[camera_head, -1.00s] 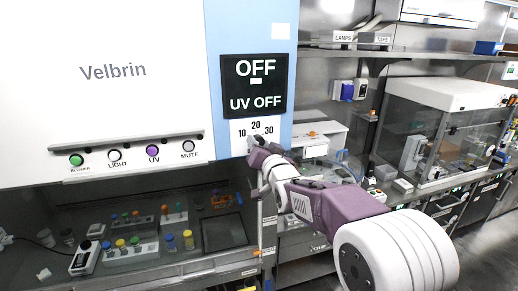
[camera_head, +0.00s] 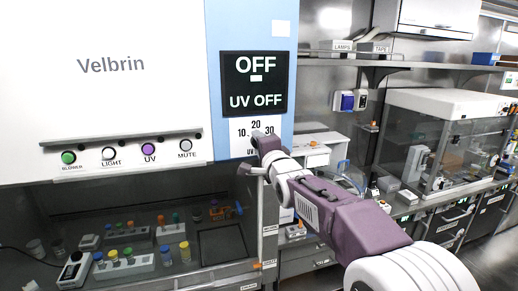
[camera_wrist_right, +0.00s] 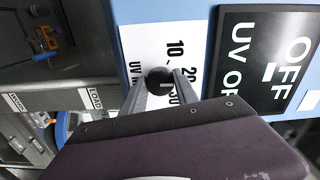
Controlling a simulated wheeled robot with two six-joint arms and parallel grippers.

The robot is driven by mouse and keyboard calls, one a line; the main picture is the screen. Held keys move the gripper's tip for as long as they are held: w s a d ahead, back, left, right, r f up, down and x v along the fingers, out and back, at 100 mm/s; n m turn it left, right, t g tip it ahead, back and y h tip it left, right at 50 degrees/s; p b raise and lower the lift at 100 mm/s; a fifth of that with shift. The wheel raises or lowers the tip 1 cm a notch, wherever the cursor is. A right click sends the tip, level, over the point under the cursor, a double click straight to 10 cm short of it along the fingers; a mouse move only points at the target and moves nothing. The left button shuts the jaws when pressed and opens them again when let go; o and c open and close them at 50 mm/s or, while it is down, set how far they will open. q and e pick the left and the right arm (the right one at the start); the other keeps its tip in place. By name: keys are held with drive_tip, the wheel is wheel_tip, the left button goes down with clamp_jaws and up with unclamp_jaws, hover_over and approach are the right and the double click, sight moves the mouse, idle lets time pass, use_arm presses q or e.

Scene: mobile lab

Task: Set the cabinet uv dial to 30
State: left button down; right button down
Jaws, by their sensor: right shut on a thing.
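The UV dial is a round black knob (camera_wrist_right: 158,80) on a white scale plate marked 10, 20 and 30, on the cabinet's blue side panel. My right gripper (camera_wrist_right: 157,84) is shut on the knob, one finger on each side, in the right wrist view. In the head view the right gripper (camera_head: 259,142) covers the knob below the scale numbers (camera_head: 255,125). The knob's pointer, if any, cannot be made out. The black display (camera_head: 254,83) above reads OFF and UV OFF. My left gripper is not in view.
A row of buttons, BLOWER, LIGHT, UV (camera_head: 149,149) and MUTE, lies left of the dial under a dark rail. The cabinet's work area below holds racks of coloured-cap tubes (camera_head: 124,261). A bench with a clear enclosure (camera_head: 440,140) stands at the right.

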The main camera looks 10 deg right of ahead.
drive_tip(key=m, duration=1.1)
drive_tip(key=shift+f, duration=0.2)
drive_tip(key=shift+m, duration=0.4)
drive_tip(key=c, duration=0.9)
unclamp_jaws()
drive_tip(key=shift+c, duration=0.2)
drive_tip(key=shift+r, duration=0.15)
drive_tip(key=shift+s, duration=0.2)
